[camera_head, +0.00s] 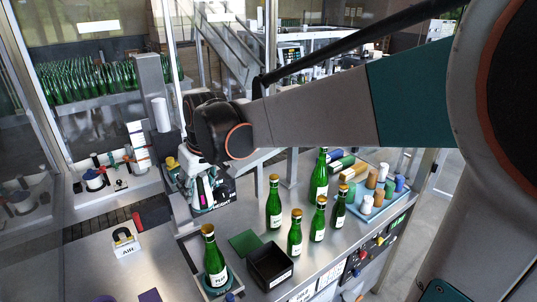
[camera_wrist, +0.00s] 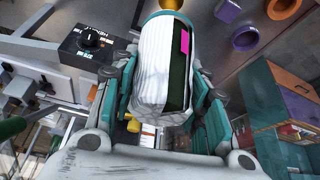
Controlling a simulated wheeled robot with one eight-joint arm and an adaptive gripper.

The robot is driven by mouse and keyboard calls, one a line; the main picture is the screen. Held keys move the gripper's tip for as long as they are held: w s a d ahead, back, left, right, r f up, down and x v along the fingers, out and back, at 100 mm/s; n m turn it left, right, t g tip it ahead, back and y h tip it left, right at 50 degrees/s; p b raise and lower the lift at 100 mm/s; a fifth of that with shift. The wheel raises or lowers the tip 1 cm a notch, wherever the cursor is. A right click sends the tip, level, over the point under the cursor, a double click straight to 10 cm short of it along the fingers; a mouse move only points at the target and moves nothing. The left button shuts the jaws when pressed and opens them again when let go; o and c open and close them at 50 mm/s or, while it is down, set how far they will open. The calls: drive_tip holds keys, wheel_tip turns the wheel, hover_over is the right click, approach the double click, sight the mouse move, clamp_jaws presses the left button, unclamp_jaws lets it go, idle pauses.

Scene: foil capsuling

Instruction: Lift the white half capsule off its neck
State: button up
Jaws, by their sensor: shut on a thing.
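My gripper (camera_wrist: 163,85) is shut on the white half capsule (camera_wrist: 155,65), with a teal finger on each side of it. The white half capsule looks ribbed, and a dark green strip and a pink patch show along its right side in the wrist view. A gold piece (camera_wrist: 170,4) shows just beyond its far end. In the head view my gripper (camera_head: 203,190) points down at the left of the bench, with white and pink between its fingers. The neck under the capsule is mostly hidden, so I cannot tell whether the two still touch.
Several green bottles (camera_head: 274,205) stand right of my gripper. One bottle (camera_head: 214,260) stands in a holder nearer the front. A black box (camera_head: 270,266) lies beside a green pad (camera_head: 245,243). A tray (camera_head: 367,213) holds colored rolls. An AIR block (camera_head: 125,243) sits at left.

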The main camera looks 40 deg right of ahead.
sight(199, 198)
drive_tip(key=shift+s+f+b, duration=0.1)
drive_tip(key=shift+f+b, duration=1.3)
drive_tip(key=shift+f, duration=0.75)
